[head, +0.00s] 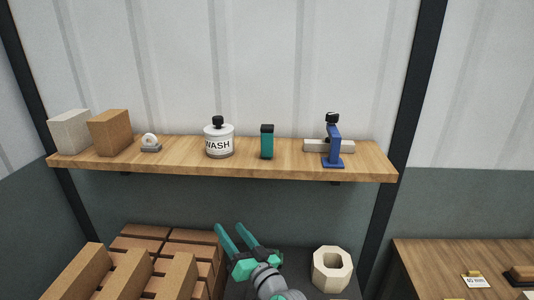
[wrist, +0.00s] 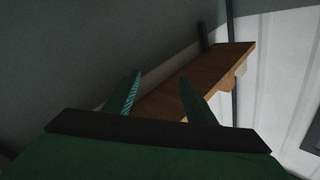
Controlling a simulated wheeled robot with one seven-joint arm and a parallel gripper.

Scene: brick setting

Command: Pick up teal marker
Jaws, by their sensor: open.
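The teal marker (head: 267,143) stands upright on the wooden shelf (head: 225,171), with a black top and a teal body. It is right of the white WASH bottle (head: 219,142) and apart from it. My gripper (head: 228,228) is below the shelf in the head view, its two teal fingers apart and nothing between them. In the wrist view the open fingers (wrist: 159,78) point toward the shelf (wrist: 205,75). I cannot make out the marker in the wrist view.
A blue stand (head: 333,150) with a pale bar is at the shelf's right. Two blocks (head: 109,132) and a small white-grey item (head: 150,143) are at its left. Below are stacked bricks (head: 170,273) and a pale hollow nut-shaped piece (head: 332,270). Bare shelf flanks the marker.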

